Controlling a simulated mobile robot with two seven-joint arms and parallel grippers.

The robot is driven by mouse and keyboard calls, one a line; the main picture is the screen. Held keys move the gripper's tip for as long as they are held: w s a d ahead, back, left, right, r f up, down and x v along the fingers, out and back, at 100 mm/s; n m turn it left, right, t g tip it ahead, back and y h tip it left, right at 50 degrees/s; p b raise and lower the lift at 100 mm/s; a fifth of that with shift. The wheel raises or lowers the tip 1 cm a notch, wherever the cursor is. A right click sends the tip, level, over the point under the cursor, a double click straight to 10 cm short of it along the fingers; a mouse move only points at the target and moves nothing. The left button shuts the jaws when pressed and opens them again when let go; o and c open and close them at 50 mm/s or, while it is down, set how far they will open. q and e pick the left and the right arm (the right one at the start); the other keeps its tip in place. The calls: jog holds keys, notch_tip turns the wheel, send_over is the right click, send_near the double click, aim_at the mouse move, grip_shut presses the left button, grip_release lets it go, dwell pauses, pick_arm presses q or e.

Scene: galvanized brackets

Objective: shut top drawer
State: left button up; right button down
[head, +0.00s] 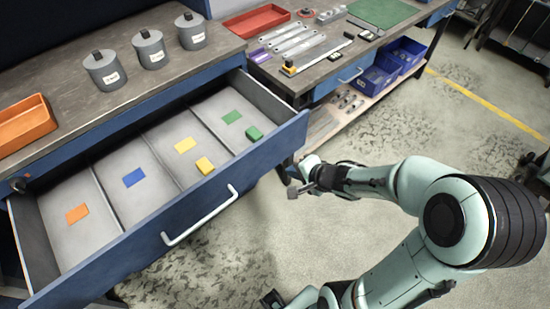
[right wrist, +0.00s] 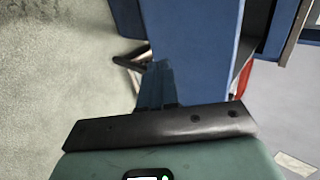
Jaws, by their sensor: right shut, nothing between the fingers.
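The top drawer (head: 205,214) of the blue workbench is pulled well out, with its inside exposed. Its blue front carries a pale bar handle (head: 200,217). Dividers split it into compartments with orange, blue, yellow and green flat labels. My right gripper (head: 292,191) is shut and empty, just off the right end of the drawer front. The blue front (right wrist: 205,45) fills the middle of the right wrist view; contact cannot be told. My left gripper is not clearly seen.
Several lidded grey canisters (head: 149,49) and an orange tray (head: 24,123) stand on the worktop (head: 50,72). A second bench behind holds tools, a red tray (head: 257,20) and blue bins (head: 378,73). The floor (head: 400,133) around my right arm is clear.

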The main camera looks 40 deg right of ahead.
aim_at(268, 160)
jog(key=w+f, duration=0.1)
jog(key=w, duration=0.1)
jog(key=w+f, duration=0.1)
jog(key=w, duration=0.2)
jog(key=w+f+p, duration=0.1)
jog(key=w+f, duration=0.1)
jog(key=shift+w, duration=0.3)
jog(key=shift+w+f, duration=0.1)
jog(key=shift+w, duration=0.4)
pick_arm(q)
jog(key=shift+w+r, duration=0.55)
jog(key=shift+r, duration=0.35)
